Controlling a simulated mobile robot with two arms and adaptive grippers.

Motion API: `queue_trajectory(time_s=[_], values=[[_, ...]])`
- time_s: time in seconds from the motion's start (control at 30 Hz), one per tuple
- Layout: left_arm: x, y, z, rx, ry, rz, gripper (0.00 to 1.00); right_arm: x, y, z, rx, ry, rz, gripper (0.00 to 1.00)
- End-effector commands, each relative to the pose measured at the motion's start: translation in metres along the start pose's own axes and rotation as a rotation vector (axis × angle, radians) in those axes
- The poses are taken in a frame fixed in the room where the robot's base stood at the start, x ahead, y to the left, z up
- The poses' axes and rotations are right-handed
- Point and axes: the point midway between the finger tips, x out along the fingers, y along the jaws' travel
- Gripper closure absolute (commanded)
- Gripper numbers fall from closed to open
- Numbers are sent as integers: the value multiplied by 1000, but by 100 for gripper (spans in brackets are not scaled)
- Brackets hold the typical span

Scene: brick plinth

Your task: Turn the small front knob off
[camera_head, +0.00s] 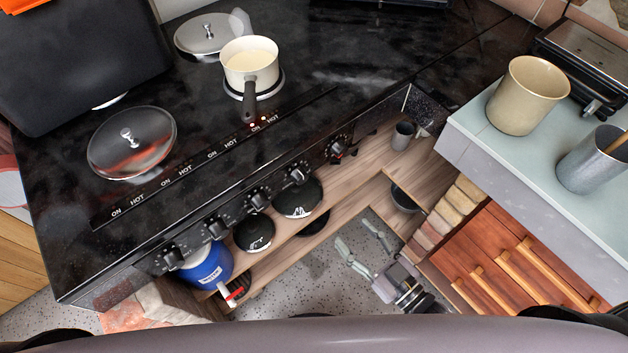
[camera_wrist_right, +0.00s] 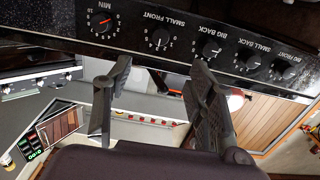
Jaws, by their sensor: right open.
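The small front knob (camera_wrist_right: 158,38) is a black dial on the cooker's dark front panel, labelled SMALL FRONT in the right wrist view. It lies between the min timer dial (camera_wrist_right: 103,20) and the big back knob (camera_wrist_right: 210,50). Its exact setting is too small to read. In the head view it appears to be the second knob from the right (camera_head: 297,175). My right gripper (camera_head: 358,232) is open and empty, below and apart from the knob row. In the right wrist view its spread fingers (camera_wrist_right: 160,70) point toward the panel near this knob. My left gripper is not in view.
A cream saucepan (camera_head: 250,66) stands on the hob, with red lights lit near its handle. A glass lid (camera_head: 131,143) lies at the left. Below the panel are a blue container (camera_head: 207,266) and black pans (camera_head: 298,198). A counter (camera_head: 520,150) stands right.

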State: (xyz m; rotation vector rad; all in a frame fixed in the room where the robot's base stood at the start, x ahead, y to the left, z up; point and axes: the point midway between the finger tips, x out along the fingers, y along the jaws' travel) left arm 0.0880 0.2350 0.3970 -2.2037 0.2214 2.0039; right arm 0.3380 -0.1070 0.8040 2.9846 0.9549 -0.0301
Motion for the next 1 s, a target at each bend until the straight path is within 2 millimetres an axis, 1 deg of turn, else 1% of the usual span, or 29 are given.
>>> queue_trajectory(time_s=[0.03, 0.07, 0.17, 0.23, 0.37, 0.7, 0.9, 1.0], values=[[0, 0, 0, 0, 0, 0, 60, 1, -2, -7, 1, 16, -8, 49], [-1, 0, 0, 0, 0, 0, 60, 3, -3, -9, 1, 21, -10, 49], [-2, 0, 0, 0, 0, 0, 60, 12, -3, -11, 1, 27, -11, 49], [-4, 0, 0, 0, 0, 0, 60, 22, -3, -12, 1, 27, -10, 49], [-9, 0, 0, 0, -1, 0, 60, 49, -3, -13, -1, 27, -10, 49], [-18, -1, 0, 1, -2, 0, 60, 124, -4, -14, 0, 24, -10, 49], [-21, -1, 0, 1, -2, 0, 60, 157, -4, -13, 1, 23, -9, 49], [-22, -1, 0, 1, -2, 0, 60, 168, -4, -13, 1, 22, -9, 49]])
